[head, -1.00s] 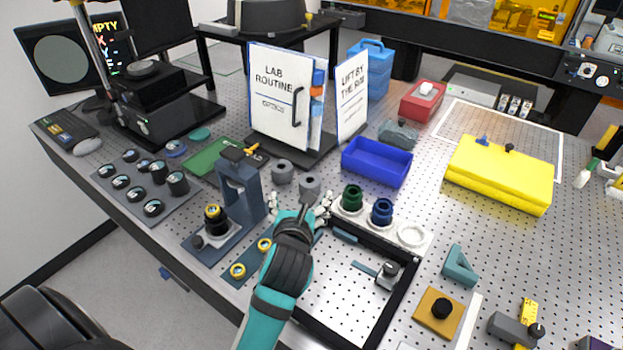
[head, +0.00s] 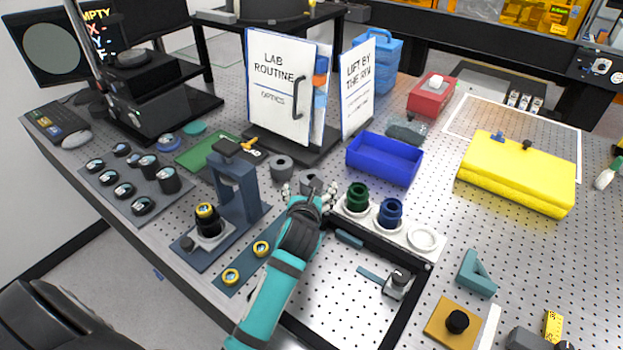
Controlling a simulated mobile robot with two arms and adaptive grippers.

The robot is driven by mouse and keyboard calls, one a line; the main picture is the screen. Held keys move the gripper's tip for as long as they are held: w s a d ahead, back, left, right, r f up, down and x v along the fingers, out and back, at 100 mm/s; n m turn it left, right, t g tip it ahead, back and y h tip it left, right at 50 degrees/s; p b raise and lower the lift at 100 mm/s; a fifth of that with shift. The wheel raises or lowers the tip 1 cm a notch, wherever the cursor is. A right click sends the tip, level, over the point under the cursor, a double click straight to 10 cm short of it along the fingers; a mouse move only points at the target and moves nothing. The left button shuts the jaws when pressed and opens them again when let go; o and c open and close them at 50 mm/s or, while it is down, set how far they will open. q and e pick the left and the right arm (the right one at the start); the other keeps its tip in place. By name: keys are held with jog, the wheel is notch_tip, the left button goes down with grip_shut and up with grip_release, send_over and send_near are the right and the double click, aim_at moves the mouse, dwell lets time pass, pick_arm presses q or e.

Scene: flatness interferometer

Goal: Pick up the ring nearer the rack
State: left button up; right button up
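Two short grey rings stand on the perforated table at the middle of the head view. The farther grey ring (head: 281,167) is to the left, with its hole visible. The nearer grey ring (head: 311,179) is to the right, closer to the white rack (head: 436,248). The rack holds a green ring piece (head: 357,197), a blue one (head: 390,212) and a white ring (head: 423,239). My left gripper (head: 309,193) has its fingers spread on either side of the nearer grey ring, whose lower part is hidden. I cannot tell whether they touch. My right gripper is out of view.
A blue tray (head: 384,160) and a binder stand (head: 283,90) are behind the rings. A dark blue post fixture (head: 237,188) stands close on the left. A black frame (head: 408,305) lies to the right of my arm. Brass-coloured rings (head: 261,248) lie on a strip at left.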

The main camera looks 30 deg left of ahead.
pick_arm(q)
jog(key=x, duration=0.3)
jog(key=shift+w+a+f, duration=0.15)
jog(key=shift+w+f, duration=0.05)
jog(key=shift+w, duration=0.05)
jog(key=shift+w+a+p, duration=0.2)
jog(key=shift+w+p, duration=0.2)
jog(key=x, duration=0.3)
jog(key=shift+w+a+f+p, duration=0.2)
jog(key=shift+a+p, duration=0.05)
jog(key=shift+p, duration=0.15)
jog(key=shift+w+a+f, duration=0.15)
jog(key=shift+w+f, duration=0.1)
jog(key=shift+w, duration=0.1)
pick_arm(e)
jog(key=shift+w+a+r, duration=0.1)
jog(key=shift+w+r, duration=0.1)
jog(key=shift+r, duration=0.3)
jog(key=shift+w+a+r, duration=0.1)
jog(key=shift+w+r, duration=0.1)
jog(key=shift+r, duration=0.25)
pick_arm(q)
jog(key=shift+s+r, duration=0.1)
jog(key=c, duration=1)
jog(key=shift+o, duration=0.2)
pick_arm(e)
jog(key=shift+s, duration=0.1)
